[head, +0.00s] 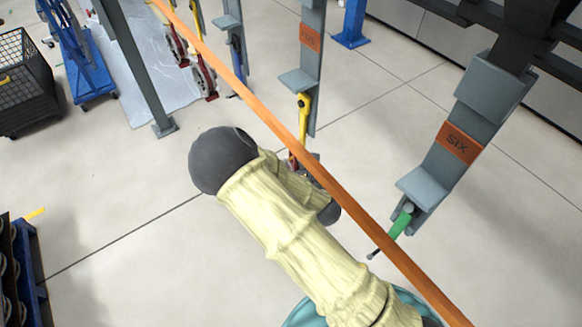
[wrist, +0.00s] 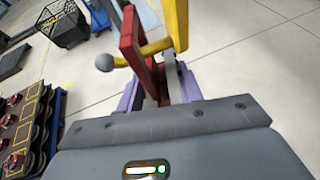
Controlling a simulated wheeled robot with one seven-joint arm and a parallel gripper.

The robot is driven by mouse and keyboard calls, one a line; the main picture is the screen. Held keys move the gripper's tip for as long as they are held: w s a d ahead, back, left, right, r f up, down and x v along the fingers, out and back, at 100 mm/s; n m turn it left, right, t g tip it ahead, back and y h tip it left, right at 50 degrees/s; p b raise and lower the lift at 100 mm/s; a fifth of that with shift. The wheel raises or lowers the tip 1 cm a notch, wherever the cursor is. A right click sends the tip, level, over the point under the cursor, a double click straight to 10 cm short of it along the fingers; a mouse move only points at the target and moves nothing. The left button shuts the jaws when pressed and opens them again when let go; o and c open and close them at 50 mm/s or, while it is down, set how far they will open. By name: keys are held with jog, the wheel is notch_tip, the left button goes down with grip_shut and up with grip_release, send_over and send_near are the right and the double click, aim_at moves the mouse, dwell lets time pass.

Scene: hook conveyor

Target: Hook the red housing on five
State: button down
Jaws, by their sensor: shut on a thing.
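The red housing (wrist: 133,45) stands upright in the wrist view, its lower part between the purple fingers of my gripper (wrist: 160,92), which is shut on it. A yellow hook (wrist: 152,48) with a grey ball end runs across the housing. The ball shows on the left of the red plate and the yellow shank on the right, so the rod appears to pass through it. In the head view the yellow hook (head: 303,120) hangs from the hanger with the orange label (head: 309,38), left of six. Only a sliver of red housing (head: 292,160) shows there; my arm hides most of it.
An orange rail (head: 350,205) crosses in front of my arm. Hanger six (head: 459,141) with a green hook (head: 400,222) is at the right. Other hooks with red parts (head: 205,80) hang at upper left. A wire basket (head: 25,85) stands far left. Much floor is clear.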

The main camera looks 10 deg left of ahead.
jog(key=shift+f+b, duration=0.25)
jog(key=shift+b, duration=0.05)
jog(key=shift+w+d+f, duration=0.1)
jog(key=shift+w+d, duration=0.1)
jog(key=shift+w, duration=0.05)
dwell(0.4)
